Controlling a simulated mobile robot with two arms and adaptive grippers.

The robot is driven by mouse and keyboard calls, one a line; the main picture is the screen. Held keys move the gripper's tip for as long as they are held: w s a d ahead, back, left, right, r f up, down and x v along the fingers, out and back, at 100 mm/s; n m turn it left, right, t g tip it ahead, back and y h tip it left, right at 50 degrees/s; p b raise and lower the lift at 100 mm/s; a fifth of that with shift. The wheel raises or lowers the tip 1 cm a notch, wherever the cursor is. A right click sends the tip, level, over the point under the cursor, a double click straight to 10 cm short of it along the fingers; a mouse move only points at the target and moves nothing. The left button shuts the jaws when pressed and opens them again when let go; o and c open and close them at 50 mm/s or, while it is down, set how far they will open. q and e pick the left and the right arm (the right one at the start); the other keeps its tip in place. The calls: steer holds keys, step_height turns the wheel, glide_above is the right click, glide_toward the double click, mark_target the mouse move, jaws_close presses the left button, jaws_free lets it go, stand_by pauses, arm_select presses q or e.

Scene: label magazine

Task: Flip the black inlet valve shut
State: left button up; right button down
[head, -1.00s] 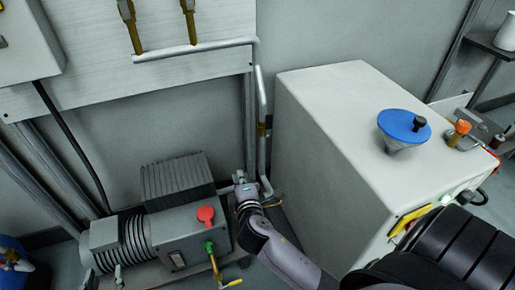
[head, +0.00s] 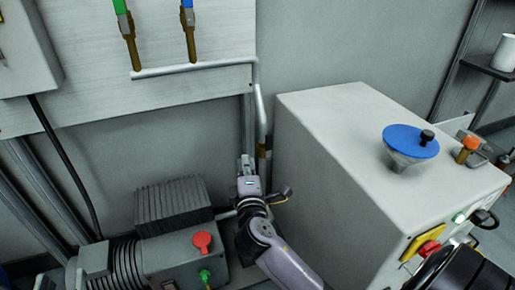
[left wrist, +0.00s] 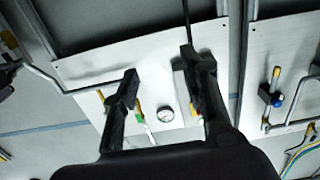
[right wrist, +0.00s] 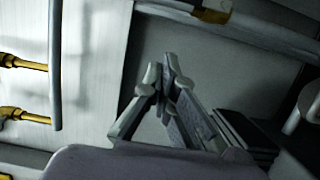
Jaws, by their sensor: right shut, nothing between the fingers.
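I cannot make out a black valve handle for certain. A brass fitting (head: 262,148) sits on the vertical grey pipe (head: 261,110) beside the cabinet; a brass fitting on a pipe also shows in the right wrist view (right wrist: 212,14). My right gripper (head: 245,162) is just left of that pipe, pointing up. In the right wrist view its grey fingers (right wrist: 160,73) are together and empty, apart from the pipe.
A white cabinet (head: 340,150) with a blue-topped funnel (head: 410,140) stands right of my right arm. A pump with a red knob (head: 202,240) is at lower left. Green (head: 119,5) and blue (head: 187,15) handles are on the wall panel, with a gauge (left wrist: 167,113) in the left wrist view.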

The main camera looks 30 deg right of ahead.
mark_target(269, 142)
arm_select(q)
step_height(269, 142, up, 8)
steer(key=s+t+h+b, duration=0.1)
steer(key=t+h, duration=0.1)
steer(key=t, duration=0.3)
steer(key=shift+s+d+b, duration=0.2)
steer(key=shift+d+b, duration=0.1)
steer(key=shift+d, duration=0.1)
arm_select(e)
steer(key=w+d, duration=0.4)
steer(key=d, duration=0.2)
steer(key=shift+w+d, duration=0.2)
steer(key=shift+d, duration=0.2)
